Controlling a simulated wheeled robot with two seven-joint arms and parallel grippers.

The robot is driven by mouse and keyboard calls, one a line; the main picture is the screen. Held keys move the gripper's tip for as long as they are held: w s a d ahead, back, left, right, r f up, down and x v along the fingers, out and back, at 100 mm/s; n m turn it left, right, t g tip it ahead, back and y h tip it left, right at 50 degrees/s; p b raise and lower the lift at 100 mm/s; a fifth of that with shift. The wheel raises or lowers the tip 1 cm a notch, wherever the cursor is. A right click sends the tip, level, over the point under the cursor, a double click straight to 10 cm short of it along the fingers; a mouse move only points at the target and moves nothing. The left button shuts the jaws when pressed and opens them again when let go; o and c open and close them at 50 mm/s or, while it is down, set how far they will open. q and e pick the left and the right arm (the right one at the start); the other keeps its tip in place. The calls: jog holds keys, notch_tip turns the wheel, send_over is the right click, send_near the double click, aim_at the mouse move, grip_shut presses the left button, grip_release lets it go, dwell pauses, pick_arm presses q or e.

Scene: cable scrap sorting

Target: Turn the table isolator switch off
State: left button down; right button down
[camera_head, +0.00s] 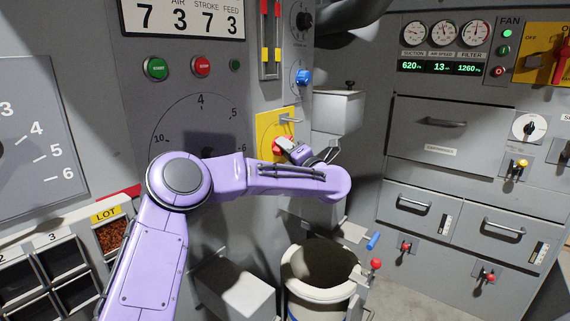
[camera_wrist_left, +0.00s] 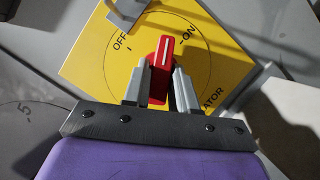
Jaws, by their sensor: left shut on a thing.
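The isolator switch is a red handle (camera_wrist_left: 161,68) on a yellow plate (camera_wrist_left: 110,55) marked OFF and ON. In the left wrist view the handle stands between the two fingers of my left gripper (camera_wrist_left: 160,84), which is shut on it. The handle's white line points up the picture, between the OFF and ON marks and nearer ON. In the head view the yellow plate (camera_head: 265,130) is on the machine's grey face, and the red switch (camera_head: 281,145) is partly hidden by my left gripper (camera_head: 287,146). My right gripper is not in view.
A grey bracket (camera_wrist_left: 124,14) juts over the plate's top edge. A grey hopper (camera_head: 337,112) stands right of the plate, with a round bin (camera_head: 318,293) below. A blue knob (camera_head: 303,77) is above. Another yellow panel with a red handle (camera_head: 561,62) is far right.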

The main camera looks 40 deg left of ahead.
pick_arm(q)
jog(key=shift+w+f+n+g+y+b, duration=0.1)
jog(key=shift+n+g+y+b, duration=0.35)
jog(key=shift+n+g+b, duration=1.35)
jog(key=shift+w+f+n+g+y+b, duration=0.1)
jog(key=shift+n+g+y+b, duration=0.45)
jog(key=shift+n+b, duration=2.3)
jog(key=shift+w+f+n+g+y+b, duration=0.1)
jog(key=shift+n+g+y+b, duration=0.3)
jog(key=shift+n+g+b, duration=2)
jog(key=n+t+p, duration=0.2)
jog(key=n, duration=0.1)
jog(key=shift+r, duration=0.1)
jog(key=c, duration=1)
grip_release()
jog(key=v, duration=1)
jog(key=shift+d+p, duration=0.25)
jog(key=shift+p, duration=0.1)
